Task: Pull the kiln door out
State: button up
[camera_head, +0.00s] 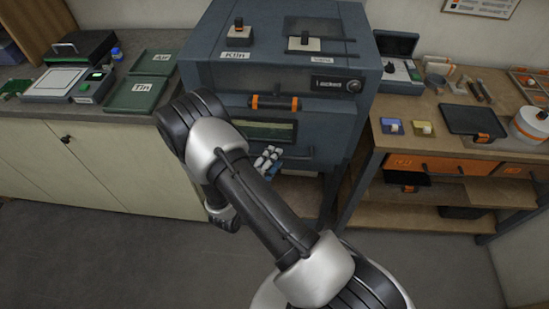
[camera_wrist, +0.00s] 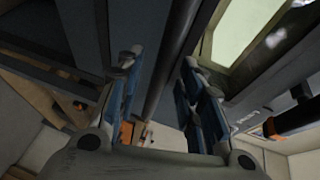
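The kiln (camera_head: 215,75) is a blue-grey cabinet in the middle of the head view. Its front has a door with a window (camera_head: 272,131), and the window also shows at the upper right of the wrist view (camera_wrist: 240,28). A dark bar handle (camera_wrist: 172,62) runs between my gripper's fingers in the wrist view. My gripper (camera_head: 268,158) is in front of the door, just below the window. In the wrist view my gripper (camera_wrist: 160,62) has its blue-padded fingers apart, one on each side of the bar. I cannot tell whether either finger touches it.
A black bar with orange ends (camera_head: 275,103) sits above the window. Left is a counter (camera_head: 100,150) with green trays (camera_head: 142,93). Right is a wooden bench (camera_head: 455,165) with a dark tablet (camera_head: 470,121) and small blocks. Open floor (camera_head: 100,250) lies in front.

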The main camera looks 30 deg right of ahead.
jog(key=shift+x, duration=0.9)
grip_shut()
